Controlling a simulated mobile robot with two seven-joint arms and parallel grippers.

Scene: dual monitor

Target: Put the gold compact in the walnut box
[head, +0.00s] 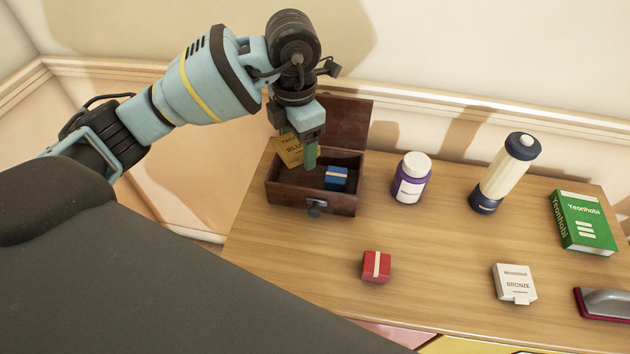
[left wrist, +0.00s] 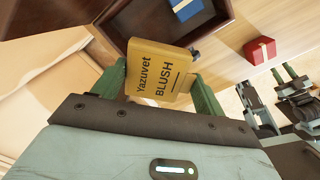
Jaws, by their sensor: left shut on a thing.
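The gold compact (head: 289,151) is a flat yellow-gold case marked "Yazuvet BLUSH". It also shows in the left wrist view (left wrist: 159,72), between the two green fingers. My left gripper (head: 307,156) is shut on it and holds it tilted, over the left part of the walnut box (head: 290,200). The box is dark brown wood, and its lid (head: 350,122) stands open at the back. The compact's lower edge is close to the box opening; I cannot tell whether it touches the box.
A blue box with a cream band (head: 337,178) lies inside the walnut box at the right. A purple jar (head: 410,185), a cream bottle (head: 503,175), a green book (head: 583,222), a red box (head: 370,267) and a white "BRONZE" case (head: 513,281) stand on the wooden table (head: 440,260).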

